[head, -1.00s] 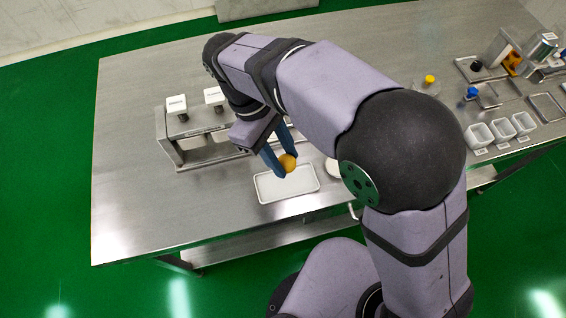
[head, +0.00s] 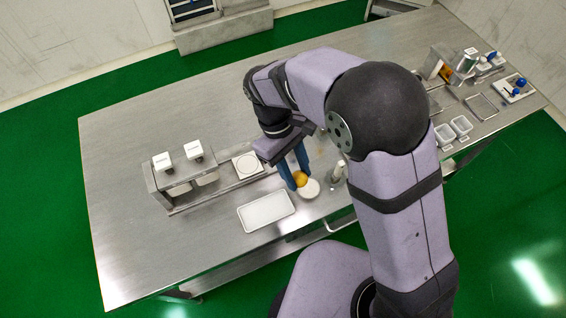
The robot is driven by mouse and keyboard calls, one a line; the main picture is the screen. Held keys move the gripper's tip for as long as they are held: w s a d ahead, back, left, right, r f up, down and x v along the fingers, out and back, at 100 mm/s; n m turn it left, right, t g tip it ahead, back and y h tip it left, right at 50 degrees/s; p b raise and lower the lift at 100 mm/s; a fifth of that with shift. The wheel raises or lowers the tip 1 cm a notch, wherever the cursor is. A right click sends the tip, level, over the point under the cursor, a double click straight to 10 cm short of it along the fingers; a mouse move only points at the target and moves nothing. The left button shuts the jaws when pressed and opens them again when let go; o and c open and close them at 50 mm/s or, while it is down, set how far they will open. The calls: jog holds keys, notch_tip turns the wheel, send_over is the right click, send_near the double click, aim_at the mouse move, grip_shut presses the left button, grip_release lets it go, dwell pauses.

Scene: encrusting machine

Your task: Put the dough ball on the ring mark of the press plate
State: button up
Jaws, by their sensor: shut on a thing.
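The orange-yellow dough ball (head: 300,179) is held between the blue fingers of my gripper (head: 296,175). My gripper is shut on it and points down, and the ball appears above or just in front of a round white dish (head: 310,190).
A white rectangular tray (head: 266,211) lies left of the round dish. A small upright metallic item (head: 338,172) stands right of my gripper. Tubs (head: 460,125), trays and tools crowd the table's right end. The table's left and back parts are clear.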

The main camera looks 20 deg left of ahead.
jog(key=w+a+f+m+y, duration=0.2)
jog(key=a+m+y, duration=0.1)
jog(key=a+m, duration=0.5)
jog(key=w+a+f+m+g+y+p, duration=0.1)
jog(key=w+a+m+y, duration=0.2)
jog(key=a+m, duration=0.5)
jog(key=m+y, duration=0.1)
jog(key=m, duration=0.5)
jog(key=shift+w+f, duration=0.15)
jog(key=shift+f, duration=0.2)
jog(key=shift+a+f, duration=0.1)
jog(key=shift+f, duration=0.1)
jog(key=shift+f+b, duration=1.85)
jog(key=shift+f, duration=0.5)
jog(key=shift+f+b, duration=0.3)
jog(key=shift+f, duration=0.55)
jog(key=o, duration=1.5)
